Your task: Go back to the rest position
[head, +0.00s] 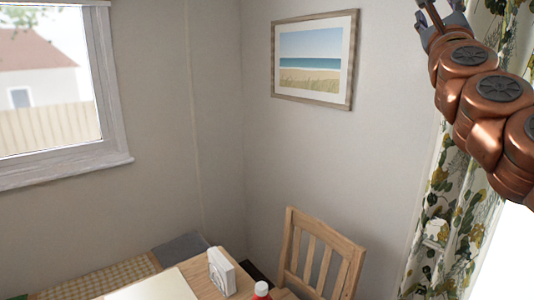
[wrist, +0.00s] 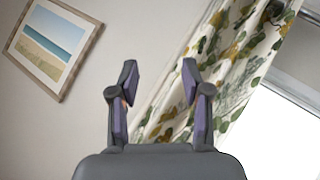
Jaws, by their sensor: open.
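My gripper (wrist: 159,82) is open and empty in the wrist view, its two dark fingers with purple-grey pads spread apart. Only wall and a patterned curtain show behind it. In the head view my gripper (head: 440,14) is at the top right, partly cut off by the top edge, at the end of my raised copper arm. It is high above the table and touches nothing that I can see.
A leafy curtain (head: 447,215) hangs at the right, behind my arm. A framed beach picture (head: 314,60) is on the wall. A window (head: 50,85) is at left.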

